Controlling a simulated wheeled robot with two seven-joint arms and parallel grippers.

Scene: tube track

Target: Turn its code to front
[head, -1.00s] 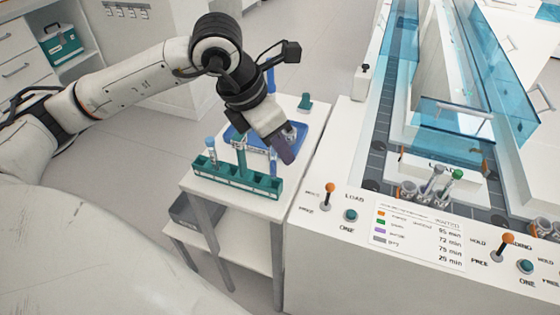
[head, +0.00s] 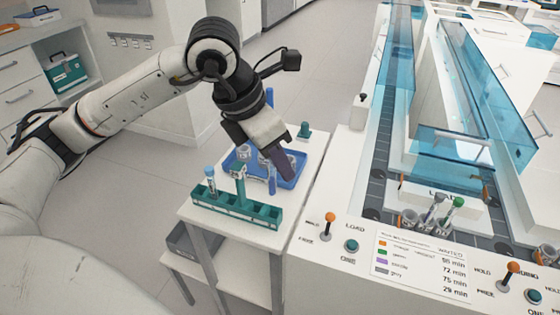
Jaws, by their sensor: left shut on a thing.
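My left gripper (head: 281,160) points down over the small side table, above the blue tray. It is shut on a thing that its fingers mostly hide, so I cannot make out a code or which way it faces. A teal rack (head: 236,209) stands at the table's front edge below the gripper. A blue-capped tube (head: 210,180) and a teal upright piece (head: 240,180) stand at the rack. A blue upright piece (head: 272,180) shows just below the gripper; I cannot tell if it is held. My right gripper is not in view.
The blue tray (head: 291,182) holds grey round holders (head: 243,153). A small teal object (head: 304,130) stands behind. At right, a conveyor (head: 385,165) with blue clear guards carries tubes (head: 431,212). Its panel has an orange-tipped lever (head: 329,218) and a teal button (head: 351,246).

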